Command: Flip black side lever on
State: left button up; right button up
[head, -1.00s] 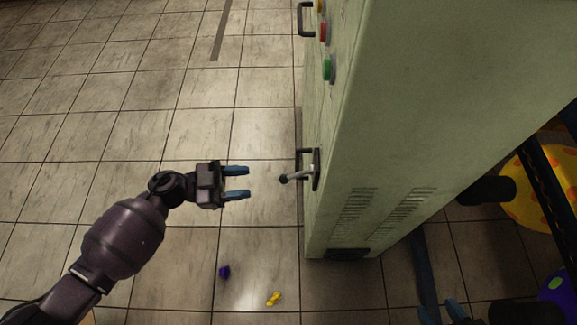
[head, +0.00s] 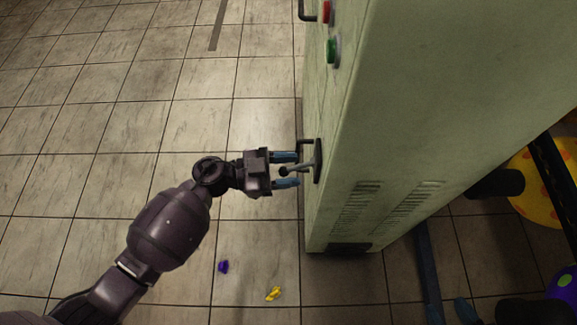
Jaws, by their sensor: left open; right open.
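The black side lever (head: 308,166) sticks out from a dark plate on the side of the pale green machine (head: 430,110). Its rounded knob points left, toward my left gripper. My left gripper (head: 286,170) is open, with its blue fingertips on either side of the lever's knob. I cannot tell whether the fingers touch it.
A green button (head: 332,50) and a red button (head: 327,12) sit higher on the machine. A purple piece (head: 223,267) and a yellow piece (head: 273,293) lie on the tiled floor. Patterned balls (head: 540,190) are at the right.

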pick_arm(q)
grip_shut()
jog(key=shift+r, duration=0.1)
dwell(0.3)
